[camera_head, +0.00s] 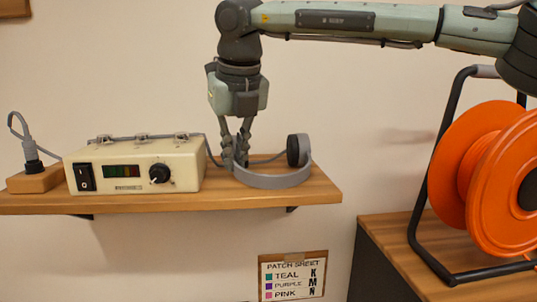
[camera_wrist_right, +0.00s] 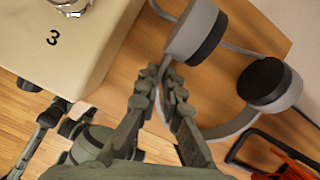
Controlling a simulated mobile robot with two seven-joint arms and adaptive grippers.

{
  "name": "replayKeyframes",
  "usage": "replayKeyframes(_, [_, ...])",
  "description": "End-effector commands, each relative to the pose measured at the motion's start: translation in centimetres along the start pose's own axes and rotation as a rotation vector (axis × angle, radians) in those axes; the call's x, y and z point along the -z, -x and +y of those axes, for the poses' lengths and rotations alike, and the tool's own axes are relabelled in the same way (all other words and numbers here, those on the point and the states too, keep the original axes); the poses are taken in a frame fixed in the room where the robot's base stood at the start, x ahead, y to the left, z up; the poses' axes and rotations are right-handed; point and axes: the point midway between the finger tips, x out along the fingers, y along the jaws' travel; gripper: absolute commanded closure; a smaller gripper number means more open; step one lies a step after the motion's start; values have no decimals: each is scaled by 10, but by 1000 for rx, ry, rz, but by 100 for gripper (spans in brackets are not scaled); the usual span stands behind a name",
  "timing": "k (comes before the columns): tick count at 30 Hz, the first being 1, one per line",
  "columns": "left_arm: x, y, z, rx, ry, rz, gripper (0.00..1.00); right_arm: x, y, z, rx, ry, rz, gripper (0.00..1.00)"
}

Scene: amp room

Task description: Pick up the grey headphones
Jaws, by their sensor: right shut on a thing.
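The grey headphones (camera_head: 272,180) sit at the right end of the wooden shelf, with a curved grey band and dark-padded ear cups. My right gripper (camera_head: 240,160) comes down from above at their left side and is shut on them. In the right wrist view, the fingers (camera_wrist_right: 170,75) close beside the nearer ear cup (camera_wrist_right: 197,32); the exact part between them is partly hidden by the fingers. The other ear cup (camera_wrist_right: 268,82) and the band show to the right, over the shelf. My left gripper is not in view in the head view.
A cream amplifier box (camera_head: 135,168) with a knob, switch and jacks on top stands close left of my gripper. A grey cable runs along its top. The wooden shelf (camera_head: 310,190) ends just right of the headphones. An orange cable reel (camera_head: 490,175) stands lower right.

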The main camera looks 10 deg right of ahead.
Motion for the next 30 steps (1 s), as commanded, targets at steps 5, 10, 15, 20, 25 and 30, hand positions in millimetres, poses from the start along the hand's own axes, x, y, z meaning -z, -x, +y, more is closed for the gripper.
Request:
replayKeyframes(5, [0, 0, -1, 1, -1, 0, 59, -1, 1, 0, 0, 0, -2, 100])
replayKeyframes(10, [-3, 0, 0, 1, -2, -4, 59, -4, 8, 0, 0, 0, -3, 100])
replayKeyframes(15, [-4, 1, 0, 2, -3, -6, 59, -13, 29, -1, -2, -1, -5, 100])
replayKeyframes(20, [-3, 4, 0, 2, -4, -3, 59, -27, 52, 26, -1, 6, -3, 100])
replayKeyframes(25, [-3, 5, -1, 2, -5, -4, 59, -40, 70, 55, -1, 4, -3, 100])
replayKeyframes(30, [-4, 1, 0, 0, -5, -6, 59, -50, 84, 78, -2, 4, -4, 100])
